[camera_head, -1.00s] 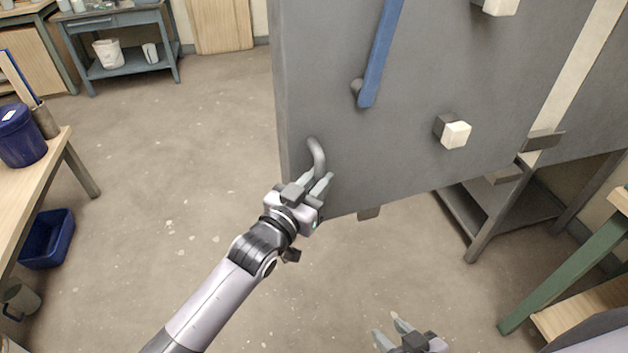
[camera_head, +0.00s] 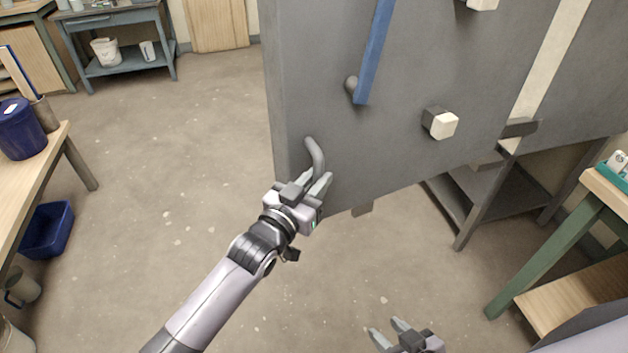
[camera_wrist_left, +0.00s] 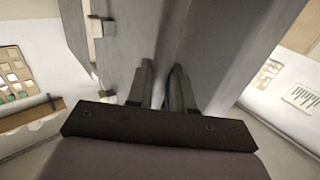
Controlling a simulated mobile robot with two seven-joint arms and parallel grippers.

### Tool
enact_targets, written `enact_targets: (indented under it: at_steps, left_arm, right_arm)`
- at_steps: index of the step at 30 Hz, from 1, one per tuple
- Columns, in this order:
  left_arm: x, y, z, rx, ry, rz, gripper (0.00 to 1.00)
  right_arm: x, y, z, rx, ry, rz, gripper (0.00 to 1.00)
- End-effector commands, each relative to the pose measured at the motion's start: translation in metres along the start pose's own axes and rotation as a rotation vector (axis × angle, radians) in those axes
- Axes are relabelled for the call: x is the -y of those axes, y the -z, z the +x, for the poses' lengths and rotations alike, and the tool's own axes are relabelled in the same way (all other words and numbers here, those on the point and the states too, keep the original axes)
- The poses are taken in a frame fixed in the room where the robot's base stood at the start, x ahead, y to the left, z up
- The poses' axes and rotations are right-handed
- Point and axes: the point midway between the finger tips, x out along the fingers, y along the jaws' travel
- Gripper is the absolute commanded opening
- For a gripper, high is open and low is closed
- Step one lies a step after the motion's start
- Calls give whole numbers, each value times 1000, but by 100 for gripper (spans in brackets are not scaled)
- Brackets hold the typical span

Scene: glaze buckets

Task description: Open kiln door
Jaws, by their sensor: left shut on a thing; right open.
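The grey kiln door (camera_head: 400,80) stands swung out from the kiln body (camera_head: 585,85), whose pale front edge shows at the right in the head view. The door has a curved grey handle (camera_head: 315,155) near its lower left edge. My left gripper (camera_head: 318,185) is shut on the lower part of this handle. In the left wrist view its two fingers (camera_wrist_left: 158,85) point at the grey door, and the handle between them is hard to make out. My right gripper (camera_head: 388,330) is open and empty, low in the head view, away from the door.
A blue bar (camera_head: 375,50) and pale-tipped blocks (camera_head: 442,124) stick out from the door. A green-legged table (camera_head: 535,260) stands at right. A wooden table with a blue bucket (camera_head: 20,130) is at left. The floor left of the door is clear.

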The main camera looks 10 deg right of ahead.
Motion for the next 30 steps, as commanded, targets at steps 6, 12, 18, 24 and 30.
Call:
enact_targets:
  at_steps: [6, 12, 18, 24, 30]
  left_arm:
    - [-12, 5, 3, -9, -19, 1, 0]
    - [-12, 5, 3, -9, -18, 1, 44]
    - [-10, 4, 2, -7, -16, 0, 44]
    - [-8, 3, 2, -5, -13, -1, 44]
    - [-7, 2, -8, -4, -11, -1, 44]
  right_arm:
    - [0, 0, 0, -1, 0, 0, 43]
    - [0, 1, 0, -1, 0, 0, 43]
    - [0, 1, 0, -2, 0, 0, 43]
    - [0, 1, 0, -2, 0, 0, 43]
    - [0, 2, -1, -2, 0, 0, 43]
